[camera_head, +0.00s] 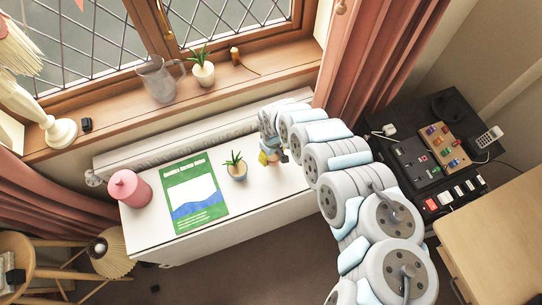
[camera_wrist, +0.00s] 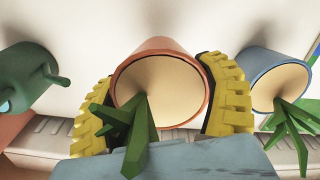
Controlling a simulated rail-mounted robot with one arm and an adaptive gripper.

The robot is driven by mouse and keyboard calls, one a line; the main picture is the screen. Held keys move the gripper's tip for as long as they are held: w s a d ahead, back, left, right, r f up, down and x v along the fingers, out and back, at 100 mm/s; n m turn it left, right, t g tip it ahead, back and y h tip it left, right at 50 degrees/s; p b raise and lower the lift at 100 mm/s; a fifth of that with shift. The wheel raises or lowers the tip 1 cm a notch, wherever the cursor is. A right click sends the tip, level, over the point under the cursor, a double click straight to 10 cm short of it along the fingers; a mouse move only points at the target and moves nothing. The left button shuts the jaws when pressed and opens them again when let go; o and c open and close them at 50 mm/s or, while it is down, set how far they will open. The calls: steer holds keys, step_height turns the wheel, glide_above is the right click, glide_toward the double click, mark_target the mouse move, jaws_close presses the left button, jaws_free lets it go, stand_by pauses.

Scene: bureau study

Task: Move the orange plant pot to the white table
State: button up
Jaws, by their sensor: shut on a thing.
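The orange plant pot (camera_wrist: 160,48), with a green spiky plant (camera_wrist: 132,128), sits between the yellow padded fingers of my gripper (camera_wrist: 162,95) in the wrist view. The gripper is shut on it, one finger on each side. In the head view my gripper (camera_head: 271,155) is over the right part of the white table (camera_head: 150,235), and the orange pot is mostly hidden by it. I cannot tell whether the pot's base touches the white surface.
A blue-grey pot with a plant (camera_head: 236,168) stands close beside my gripper; it shows in the wrist view (camera_wrist: 262,75). A green object (camera_wrist: 30,80) is on the other side. A green-bordered poster (camera_head: 195,195) and pink canister (camera_head: 128,189) lie further left. A radiator (camera_head: 180,145) runs behind.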

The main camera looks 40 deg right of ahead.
steer(key=shift+w+d+f+b, duration=0.15)
steer(key=shift+w+f+b, duration=0.05)
steer(key=shift+f+b, duration=0.4)
step_height(320, 180, down, 3)
steer(key=b, duration=0.2)
steer(key=shift+r+b, duration=0.2)
steer(key=shift+b, duration=0.15)
steer(key=shift+r, duration=0.1)
steer(key=o, duration=1.2)
